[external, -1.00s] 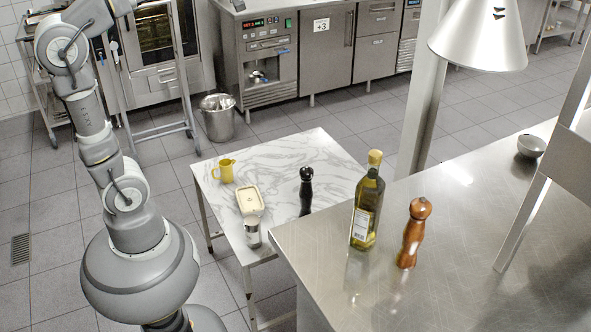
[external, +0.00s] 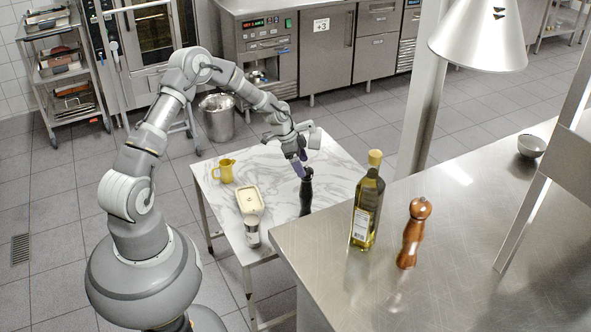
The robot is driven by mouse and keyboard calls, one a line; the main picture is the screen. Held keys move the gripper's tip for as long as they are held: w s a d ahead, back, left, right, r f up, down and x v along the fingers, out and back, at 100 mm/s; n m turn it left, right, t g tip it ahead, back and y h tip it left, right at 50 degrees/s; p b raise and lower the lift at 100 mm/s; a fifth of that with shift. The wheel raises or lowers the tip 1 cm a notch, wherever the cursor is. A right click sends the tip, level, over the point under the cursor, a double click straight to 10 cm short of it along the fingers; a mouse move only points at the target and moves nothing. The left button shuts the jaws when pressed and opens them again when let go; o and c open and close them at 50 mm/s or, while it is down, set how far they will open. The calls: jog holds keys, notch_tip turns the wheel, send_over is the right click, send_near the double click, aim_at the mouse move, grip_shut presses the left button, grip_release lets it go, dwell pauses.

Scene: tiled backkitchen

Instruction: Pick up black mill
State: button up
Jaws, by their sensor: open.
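The black mill (external: 306,194) stands upright on the white marble table (external: 272,178), near its right side by the steel counter. My gripper (external: 301,168) is open at the top of the mill, with its purple-grey fingers pointing down. One finger shows at the left of the mill's head. The other finger is hard to make out, and I cannot tell whether the fingers touch the mill.
A yellow jug (external: 224,171), a cream-coloured tub (external: 250,199) and a clear shaker (external: 252,233) stand left of the mill. An oil bottle (external: 367,205) and a brown wooden mill (external: 413,235) stand on the steel counter (external: 470,240).

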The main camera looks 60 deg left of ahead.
aim_at(306, 169)
jog(key=b+x, duration=0.1)
jog(key=x, duration=0.3)
jog(key=shift+w+d+f+b, duration=0.1)
jog(key=shift+w+b, duration=0.15)
jog(key=shift+b, duration=0.15)
jog(key=shift+c, duration=0.8)
grip_shut()
